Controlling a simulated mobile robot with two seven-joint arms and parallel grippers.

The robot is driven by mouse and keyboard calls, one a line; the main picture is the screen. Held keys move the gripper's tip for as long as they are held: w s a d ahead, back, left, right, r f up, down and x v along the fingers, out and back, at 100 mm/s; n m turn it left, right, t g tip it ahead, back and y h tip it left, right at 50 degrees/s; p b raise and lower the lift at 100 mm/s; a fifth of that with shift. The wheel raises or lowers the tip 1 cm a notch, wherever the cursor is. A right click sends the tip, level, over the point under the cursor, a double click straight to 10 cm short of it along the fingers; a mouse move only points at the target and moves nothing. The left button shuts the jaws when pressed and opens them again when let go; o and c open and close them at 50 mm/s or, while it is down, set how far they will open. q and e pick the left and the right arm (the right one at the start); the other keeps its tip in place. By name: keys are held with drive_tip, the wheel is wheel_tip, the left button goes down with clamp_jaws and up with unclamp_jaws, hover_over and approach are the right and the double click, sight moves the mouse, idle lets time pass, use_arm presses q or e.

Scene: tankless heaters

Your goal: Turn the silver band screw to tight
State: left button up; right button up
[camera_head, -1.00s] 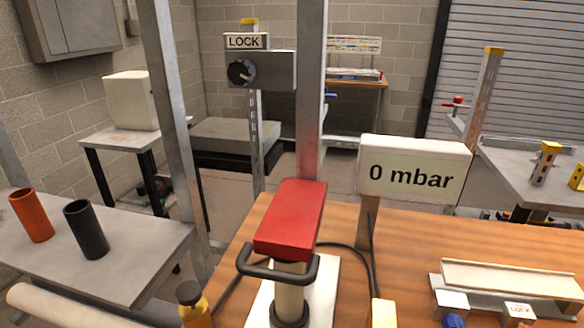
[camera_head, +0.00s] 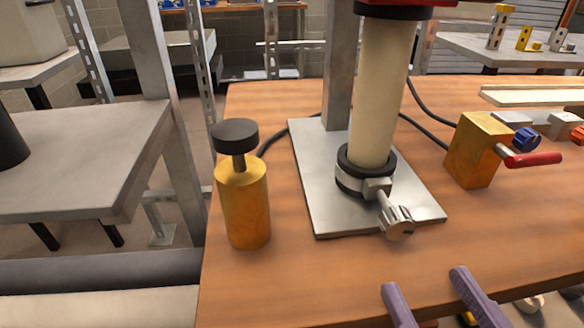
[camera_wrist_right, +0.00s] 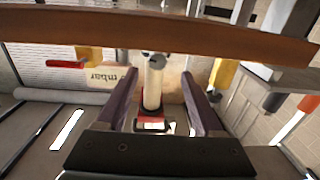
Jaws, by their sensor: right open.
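The silver band screw (camera_head: 397,224) has a ribbed knob on a short shaft. It juts toward me, low at the front of the silver band (camera_head: 362,182) around the base of the cream pump column (camera_head: 378,95). In the right wrist view, which looks upside down, a grey knob (camera_wrist_right: 155,60) shows between the fingers, past their tips. My right gripper (camera_head: 427,281) has purple fingers spread apart and empty, at the table's front edge, nearer to me than the screw and slightly right of it. It also shows in the wrist view (camera_wrist_right: 160,75). My left gripper is out of view.
The column stands on a metal plate (camera_head: 325,217) on the wooden table (camera_head: 300,275). A brass cylinder with a black knob (camera_head: 243,205) stands left. A brass block (camera_head: 477,150) with a red-handled lever (camera_head: 532,159) stands right. The wood in front of the screw is clear.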

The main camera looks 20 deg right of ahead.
sight(401, 232)
drive_tip(key=w, duration=0.3)
drive_tip(key=w+d, duration=0.1)
drive_tip(key=w, duration=0.2)
drive_tip(key=w+d, duration=0.1)
drive_tip(key=w, duration=0.2)
drive_tip(key=shift+w+d+r, duration=0.15)
drive_tip(key=shift+w, duration=0.1)
clamp_jaws()
